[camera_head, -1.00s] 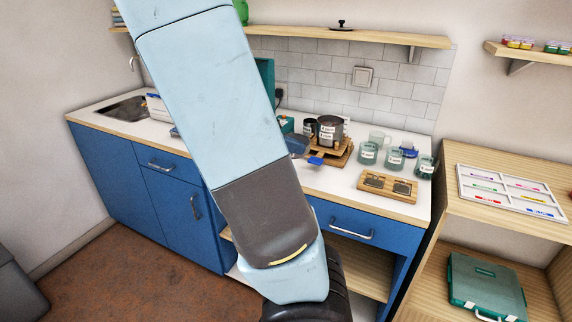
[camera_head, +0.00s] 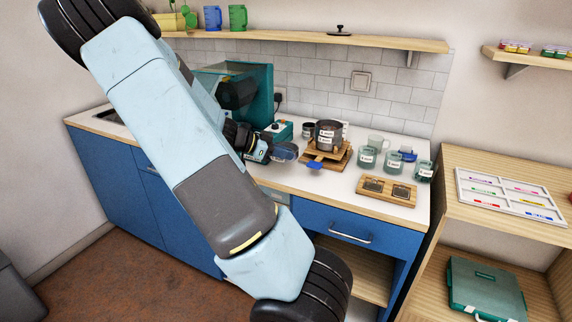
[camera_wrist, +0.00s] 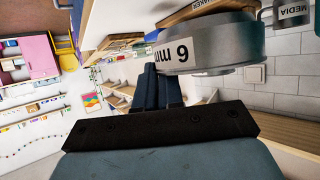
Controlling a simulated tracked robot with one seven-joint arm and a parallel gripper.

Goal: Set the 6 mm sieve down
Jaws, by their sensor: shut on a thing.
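The 6 mm sieve (camera_wrist: 222,42), a grey metal ring with a white "6 mm" label, fills the upper right of the wrist view. My gripper (camera_wrist: 163,72) has its dark fingers shut on the sieve's rim side. In the head view my gripper (camera_head: 268,151) is partly hidden behind my arm, and the sieve (camera_head: 286,152) shows small at its tip, above the counter. It is left of the wooden shaker stand (camera_head: 340,158), apart from it as far as I can tell. A dark sieve stack (camera_head: 328,134) with white labels stands on the stand.
Several glass jars (camera_head: 367,158) and a wooden tray (camera_head: 386,190) occupy the counter's right part. A blue piece (camera_head: 314,165) sticks out at the stand's front. A teal machine (camera_head: 261,95) stands behind my gripper. A wall shelf (camera_head: 380,42) runs above.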

